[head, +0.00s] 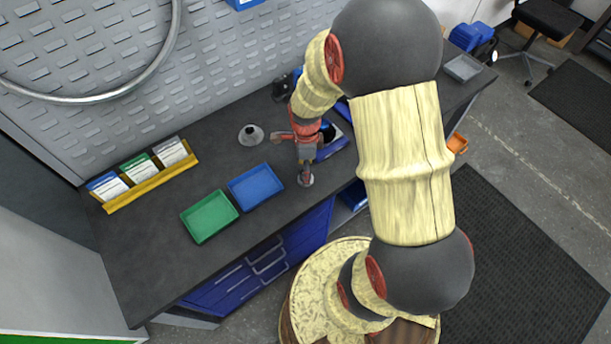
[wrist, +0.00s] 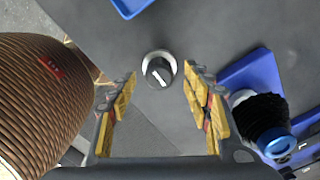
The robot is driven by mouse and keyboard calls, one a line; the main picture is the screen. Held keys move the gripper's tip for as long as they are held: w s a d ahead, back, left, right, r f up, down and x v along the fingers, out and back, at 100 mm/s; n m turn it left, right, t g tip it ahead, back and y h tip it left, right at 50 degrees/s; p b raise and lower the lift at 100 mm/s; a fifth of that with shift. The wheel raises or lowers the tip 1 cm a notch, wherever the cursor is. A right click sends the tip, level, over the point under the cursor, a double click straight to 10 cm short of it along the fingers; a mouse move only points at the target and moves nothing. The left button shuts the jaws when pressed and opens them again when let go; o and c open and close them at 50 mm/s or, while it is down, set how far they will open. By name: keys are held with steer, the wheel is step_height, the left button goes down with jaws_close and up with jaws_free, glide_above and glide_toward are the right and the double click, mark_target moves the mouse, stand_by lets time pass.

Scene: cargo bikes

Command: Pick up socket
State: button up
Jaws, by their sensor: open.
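A small round piece (wrist: 158,66), silver-rimmed with a dark knob-like middle and a pale bar, stands on the dark bench. It looks like the socket, but I cannot be sure. It also shows in the head view (head: 306,181), partly hidden under my gripper. My gripper (head: 305,170) points down above it. In the wrist view my gripper (wrist: 160,78) has its two yellow-padded fingers wide apart, one on each side of the piece, with nothing held between them. I cannot tell the height of the fingertips above the bench.
A blue tray (head: 256,187) and a green tray (head: 209,217) lie left of my gripper. A grey cone-like piece (head: 250,135) stands behind. Another blue tray (wrist: 250,70) is close on the right, beside a black-and-blue object (wrist: 262,118). A yellow rack (head: 152,182) stands far left.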

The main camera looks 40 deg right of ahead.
step_height(320, 180, down, 3)
steer(key=shift+f, duration=0.1)
steer(key=c, duration=0.3)
jaws_close()
stand_by(0.4)
steer(key=shift+r, duration=0.25)
